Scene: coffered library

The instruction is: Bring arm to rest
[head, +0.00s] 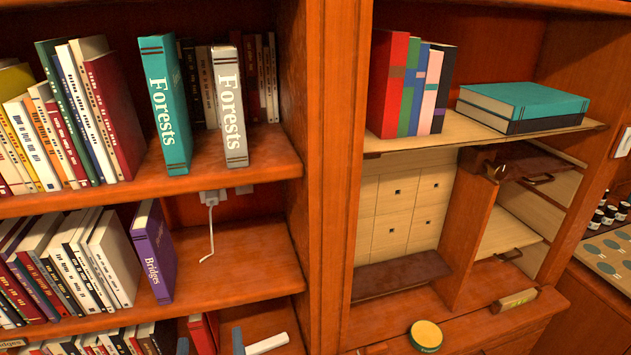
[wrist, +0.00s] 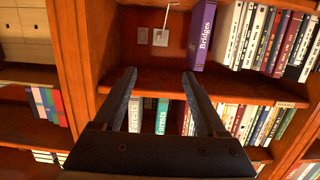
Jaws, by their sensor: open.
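My gripper (wrist: 158,76) shows in the wrist view with its two dark fingers spread apart and nothing between them. It faces the bookcase, and a shelf board (wrist: 228,88) lies behind the fingers. The wrist picture shows the shelves in reverse order from the head view. My arm and gripper are not seen in the head view.
A teal Forests book (head: 166,105) and a grey Forests book (head: 230,105) stand on the upper left shelf. A purple Bridges book (head: 153,252) leans below. A white cord hangs from an outlet (head: 212,197). A yellow round tin (head: 425,336) sits at lower right.

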